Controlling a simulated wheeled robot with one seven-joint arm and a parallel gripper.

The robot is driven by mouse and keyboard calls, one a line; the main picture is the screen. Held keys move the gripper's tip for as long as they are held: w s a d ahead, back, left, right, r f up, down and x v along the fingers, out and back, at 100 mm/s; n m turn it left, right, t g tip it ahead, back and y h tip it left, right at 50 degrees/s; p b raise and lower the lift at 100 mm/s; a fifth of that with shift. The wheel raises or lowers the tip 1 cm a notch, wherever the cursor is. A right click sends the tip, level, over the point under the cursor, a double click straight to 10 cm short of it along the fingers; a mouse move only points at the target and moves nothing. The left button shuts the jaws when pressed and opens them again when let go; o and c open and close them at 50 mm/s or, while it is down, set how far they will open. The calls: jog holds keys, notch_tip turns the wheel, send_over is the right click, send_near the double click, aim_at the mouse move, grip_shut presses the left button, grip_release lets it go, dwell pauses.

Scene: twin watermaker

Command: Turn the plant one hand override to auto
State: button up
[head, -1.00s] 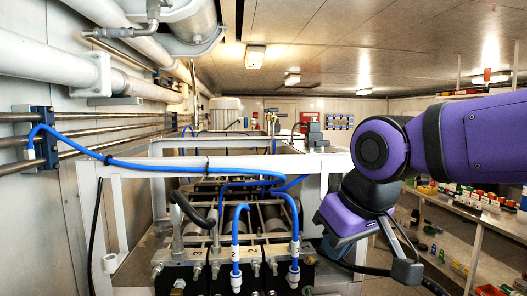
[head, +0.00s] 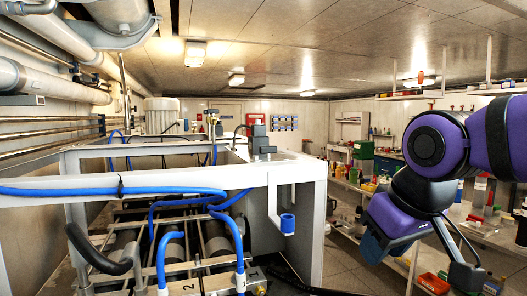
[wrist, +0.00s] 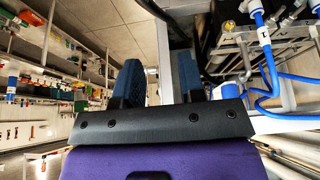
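I cannot make out the plant one hand override in any view. My gripper (head: 374,248) hangs at the right of the head view, below my purple arm, with a blue fingertip pad showing. In the wrist view my gripper (wrist: 158,82) has its two dark blue fingers standing apart with nothing between them. On the far wall in the head view are a red box (head: 256,119) and a panel with rows of small blue items (head: 284,123), too small to read. My gripper is far from both.
A white-framed machine (head: 150,191) with blue hoses (head: 90,192) fills the left and middle, close by. Pipes (head: 50,83) run along the left wall. Loaded shelves (head: 480,238) stand at the right. A strip of open floor (head: 345,262) lies between machine and shelves.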

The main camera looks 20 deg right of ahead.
jog(key=w+a+r+n+g, duration=0.35)
jog(key=w+r+n, duration=0.55)
jog(key=w+r, duration=0.55)
notch_tip(320, 180, up, 9)
jog(key=n+g, duration=0.2)
jog(key=n, duration=0.7)
send_over(268, 152)
jog(key=f, duration=1)
jog(key=shift+w+d+f, duration=0.3)
jog(key=shift+d+f, duration=0.05)
jog(key=shift+c, duration=0.2)
grip_shut()
